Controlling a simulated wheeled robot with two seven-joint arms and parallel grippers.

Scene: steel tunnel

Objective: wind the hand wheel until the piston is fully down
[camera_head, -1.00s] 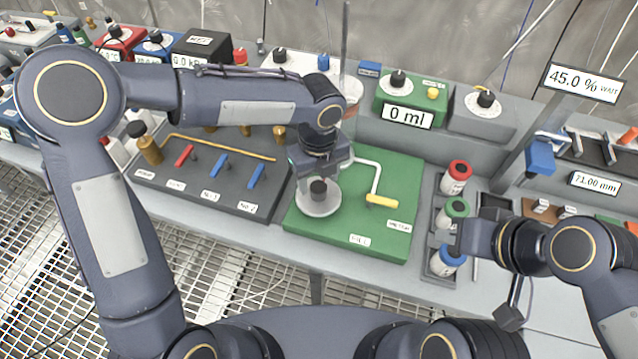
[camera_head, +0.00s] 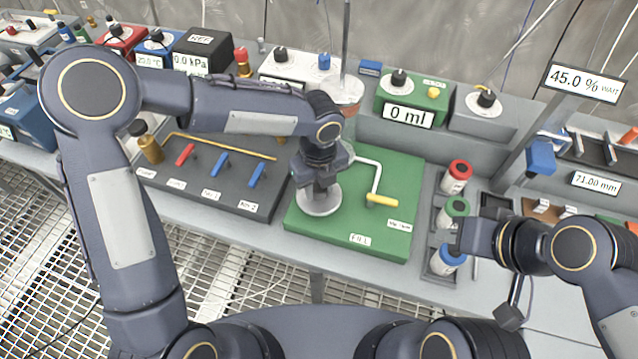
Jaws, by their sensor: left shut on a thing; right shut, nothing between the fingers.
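The hand wheel (camera_head: 319,207) is a silver disc on the green FILL board (camera_head: 402,228). My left gripper (camera_head: 320,188) is down over the wheel and shut on its dark knob, which the gripper hides. The piston cannot be made out; my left arm covers part of the area behind the wheel. My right gripper (camera_head: 470,238) is shut and empty, at the bottle rack above the blue-capped bottle (camera_head: 446,260).
A yellow-handled valve (camera_head: 382,200) is right of the wheel. A green box (camera_head: 412,100) behind shows 0 ml. A dark board (camera_head: 205,182) with red and blue levers lies left. A sign (camera_head: 585,83) reads 45.0 % WAIT, and a label (camera_head: 595,183) reads 71.00 mm.

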